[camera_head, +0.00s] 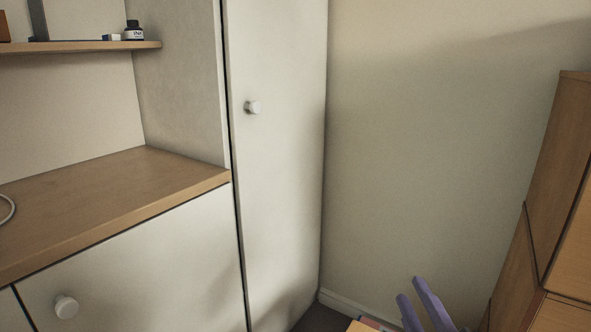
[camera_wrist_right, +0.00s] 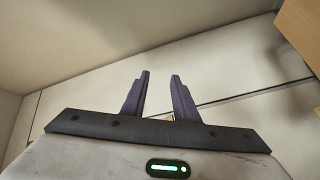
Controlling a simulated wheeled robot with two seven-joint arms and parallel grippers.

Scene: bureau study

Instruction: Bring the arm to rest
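My right gripper (camera_head: 410,289) shows its two purple fingers at the bottom right of the head view, pointing up in front of the bare wall. In the right wrist view the same gripper (camera_wrist_right: 160,75) has its fingers apart, with nothing between them. My left gripper is in neither view.
A tall white cabinet (camera_head: 285,190) with a round knob stands mid-view, beside a low cabinet with a wooden top (camera_head: 110,200). A shelf (camera_head: 80,46) holds a small dark bottle (camera_head: 134,31). Wooden furniture (camera_head: 568,200) stands at right. A partly hidden object (camera_head: 362,326) shows at the bottom edge.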

